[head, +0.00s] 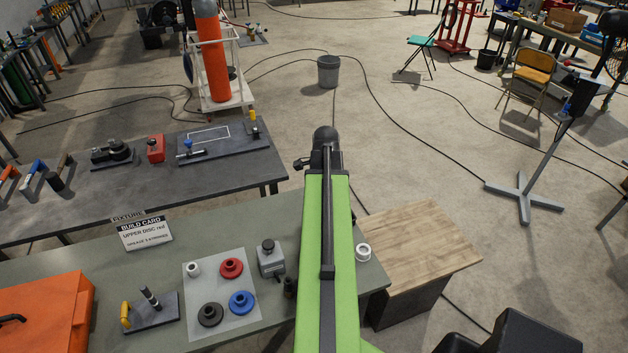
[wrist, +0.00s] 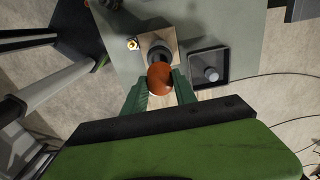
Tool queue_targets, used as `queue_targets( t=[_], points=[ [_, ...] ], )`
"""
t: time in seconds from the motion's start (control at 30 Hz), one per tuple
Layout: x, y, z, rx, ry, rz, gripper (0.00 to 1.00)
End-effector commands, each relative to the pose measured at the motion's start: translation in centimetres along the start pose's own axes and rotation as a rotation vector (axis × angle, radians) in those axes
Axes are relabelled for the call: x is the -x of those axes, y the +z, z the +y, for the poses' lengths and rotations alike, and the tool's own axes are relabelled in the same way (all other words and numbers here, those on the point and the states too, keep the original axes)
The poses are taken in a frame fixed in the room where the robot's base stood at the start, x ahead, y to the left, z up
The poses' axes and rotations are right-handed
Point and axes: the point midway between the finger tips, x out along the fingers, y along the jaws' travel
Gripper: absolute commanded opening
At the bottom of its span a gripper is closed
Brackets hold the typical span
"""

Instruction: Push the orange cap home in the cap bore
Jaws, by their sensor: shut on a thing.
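In the wrist view the orange cap (wrist: 160,79) is between the two green fingers of my gripper (wrist: 161,89), which are shut on it. The far side of the cap meets or overlaps a dark round part (wrist: 158,50) on a light square block (wrist: 150,39). The cap bore is not clearly seen, so I cannot tell if the cap is in its mouth or just in front of it. In the head view my green arm hides my fingertips, the cap and the block.
In the wrist view a dark-rimmed tray (wrist: 226,75) with a pale cylinder (wrist: 211,74) stands right of the block. A small yellow-ringed part (wrist: 132,44) is at its left. In the head view a white ring (head: 363,252) lies right of my arm; a grey box (head: 271,260) stands left.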

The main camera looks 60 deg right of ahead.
Motion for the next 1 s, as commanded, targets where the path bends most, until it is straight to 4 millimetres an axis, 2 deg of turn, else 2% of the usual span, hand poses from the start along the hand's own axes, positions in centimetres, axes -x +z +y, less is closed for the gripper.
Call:
queue_targets(
  t=[0.37,0.8,1.0],
  points=[
    [-0.7,-0.5,0.2,-0.01,0.001,0.0,0.0],
    [-5.1,-0.5,0.2,-0.01,0.001,0.0,0.0],
    [-6.0,-0.5,0.2,-0.009,0.001,0.0,0.0]
  ],
)
